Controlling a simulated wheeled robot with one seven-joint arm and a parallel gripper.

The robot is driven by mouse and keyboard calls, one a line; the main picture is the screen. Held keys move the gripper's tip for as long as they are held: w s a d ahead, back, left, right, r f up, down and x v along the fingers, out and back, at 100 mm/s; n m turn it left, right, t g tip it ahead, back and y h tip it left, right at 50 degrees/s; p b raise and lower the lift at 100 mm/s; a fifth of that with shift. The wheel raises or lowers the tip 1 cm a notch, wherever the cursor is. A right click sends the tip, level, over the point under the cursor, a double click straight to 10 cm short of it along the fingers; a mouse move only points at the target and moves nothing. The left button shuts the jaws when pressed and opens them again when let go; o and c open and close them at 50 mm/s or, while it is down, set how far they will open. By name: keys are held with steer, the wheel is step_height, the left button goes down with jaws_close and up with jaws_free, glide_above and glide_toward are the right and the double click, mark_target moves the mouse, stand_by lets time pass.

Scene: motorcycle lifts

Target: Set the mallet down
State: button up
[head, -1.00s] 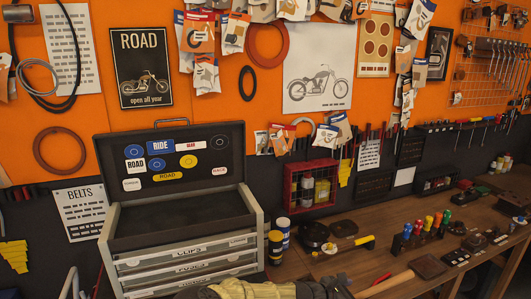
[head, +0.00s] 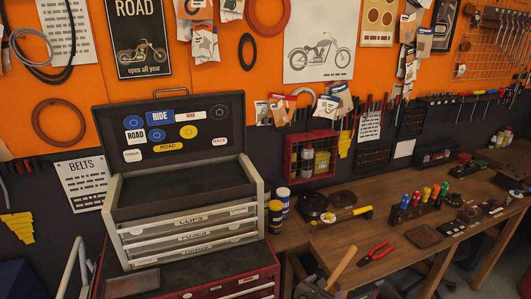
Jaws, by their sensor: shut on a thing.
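The mallet's light wooden handle (head: 342,264) rises tilted from the bottom edge of the head view, in front of the workbench (head: 340,238). The mallet's head is not clearly visible. My gripper (head: 320,290) shows only as a dark part at the bottom edge, shut on the mallet by its handle. Most of the gripper is cut off by the frame. I cannot tell whether the mallet touches the bench.
Red pliers (head: 376,253), a dark tray (head: 424,236), a rack of coloured screwdrivers (head: 418,204) and a yellow-handled tool (head: 349,214) occupy the bench. The open toolbox (head: 187,204) stands left on a red cabinet (head: 190,275). Bare wood shows around the pliers.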

steer(key=shift+s+a+f+n+t+y, duration=0.1)
steer(key=shift+a+f+n+t+y, duration=0.4)
steer(key=shift+f+n+y, duration=0.2)
steer(key=shift+s+a+f+n+t+y, duration=0.1)
steer(key=shift+a+f+n+t+y, duration=0.15)
steer(key=shift+n+y, duration=0.25)
steer(key=shift+s+a+f+n+t+y, duration=0.1)
steer(key=shift+a+n+t+y, duration=0.1)
steer(key=shift+n+t+y, duration=0.25)
steer(key=y, duration=0.1)
steer(key=n, duration=0.1)
steer(key=n+y, duration=0.1)
steer(key=shift+s+a+r+t+y, duration=0.3)
steer(key=shift+a+r+y, duration=0.05)
steer(key=shift+a, duration=0.05)
steer(key=shift+s+a+r+n+y, duration=0.2)
steer(key=shift+s+r+n+y, duration=0.1)
steer(key=shift+r+n+y, duration=0.25)
steer(key=shift+s+a+r+n+y, duration=0.2)
steer(key=shift+s+r+n+y, duration=0.15)
steer(key=shift+n+y, duration=0.3)
steer(key=shift+s+a+b, duration=0.2)
steer(key=shift+b, duration=0.15)
step_height(320, 180, down, 10)
steer(key=b, duration=0.9)
steer(key=shift+r, duration=0.25)
steer(key=s+f, duration=0.5)
steer(key=f, duration=0.6)
steer(key=shift+s, duration=0.4)
